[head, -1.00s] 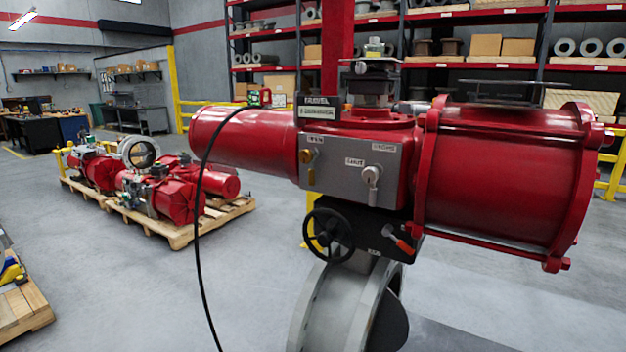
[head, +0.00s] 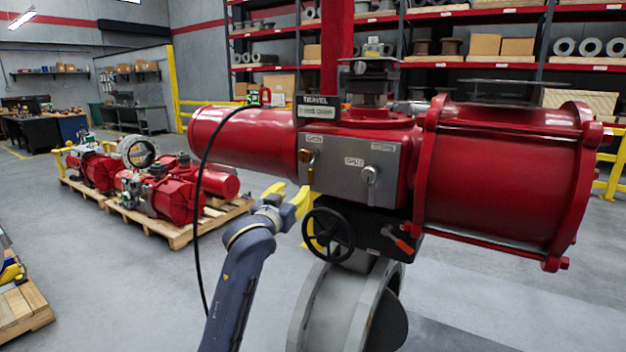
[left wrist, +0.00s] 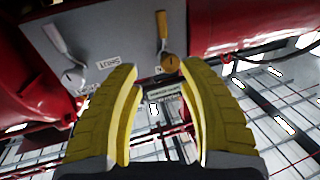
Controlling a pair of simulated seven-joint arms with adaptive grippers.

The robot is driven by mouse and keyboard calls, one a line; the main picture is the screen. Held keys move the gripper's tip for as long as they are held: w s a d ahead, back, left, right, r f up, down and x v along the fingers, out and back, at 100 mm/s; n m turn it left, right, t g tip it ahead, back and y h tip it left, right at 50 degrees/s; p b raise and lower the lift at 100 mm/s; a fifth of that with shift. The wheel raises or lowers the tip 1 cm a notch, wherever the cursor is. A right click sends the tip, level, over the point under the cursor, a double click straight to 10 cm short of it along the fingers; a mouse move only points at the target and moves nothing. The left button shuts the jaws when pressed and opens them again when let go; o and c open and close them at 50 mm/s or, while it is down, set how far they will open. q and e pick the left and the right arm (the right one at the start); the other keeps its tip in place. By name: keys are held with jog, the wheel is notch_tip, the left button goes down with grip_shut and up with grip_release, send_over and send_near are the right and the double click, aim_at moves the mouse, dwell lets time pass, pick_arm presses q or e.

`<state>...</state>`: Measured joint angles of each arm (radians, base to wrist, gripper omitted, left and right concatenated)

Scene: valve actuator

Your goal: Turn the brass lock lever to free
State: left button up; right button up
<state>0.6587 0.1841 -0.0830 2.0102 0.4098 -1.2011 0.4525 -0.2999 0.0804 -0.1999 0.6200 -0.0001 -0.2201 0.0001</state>
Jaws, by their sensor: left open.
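The brass lock lever (head: 310,165) is on the left part of the grey panel (head: 340,180) of the red valve actuator. In the left wrist view the lever (left wrist: 165,38) stands out from its round brass hub, beyond the gap between my fingers. A silver lever (head: 370,175) is on the same panel to the right; it also shows in the left wrist view (left wrist: 62,45). My left gripper (head: 288,197) is open and empty, below and left of the brass lever. Its yellow fingers (left wrist: 160,72) appear apart from the lever. My right gripper is not in view.
A black handwheel (head: 328,235) and an orange-handled lever (head: 398,239) sit below the panel. A black cable (head: 197,210) hangs at the left. A large red cylinder (head: 505,180) extends right. Pallets with red actuators (head: 175,232) stand on the floor behind.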

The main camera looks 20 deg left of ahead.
pick_arm(q)
send_near(310, 178)
jog(key=shift+n+g, duration=0.3)
jog(key=w, duration=1)
jog(key=shift+w+d+r, duration=0.1)
jog(key=shift+d+r, duration=0.05)
jog(key=shift+r, duration=0.15)
grip_shut()
dwell(0.4)
